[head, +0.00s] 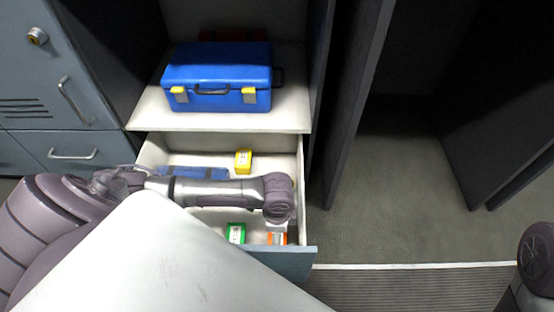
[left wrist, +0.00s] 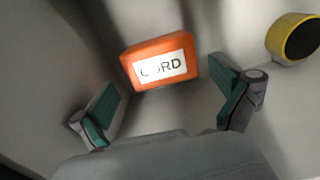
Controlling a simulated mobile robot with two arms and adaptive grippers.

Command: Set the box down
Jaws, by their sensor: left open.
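An orange box (head: 277,239) with a white label reading about "CORD" is in the open drawer (head: 309,200), near its front right corner. In the left wrist view the orange box (left wrist: 155,62) lies ahead of my left gripper (left wrist: 165,78). The two fingers are spread wide, one to each side of the box's lower part, with gaps visible, so nothing is gripped. In the head view my left arm reaches across the drawer and its wrist hides most of the gripper and part of the box. My right gripper is out of view.
The drawer also holds a yellow box (head: 243,161), a green box (head: 236,232) and a blue item (head: 190,172) partly behind my arm. The left wrist view shows a yellow round thing with a dark end (left wrist: 297,38). A blue toolbox (head: 217,75) stands on the shelf above.

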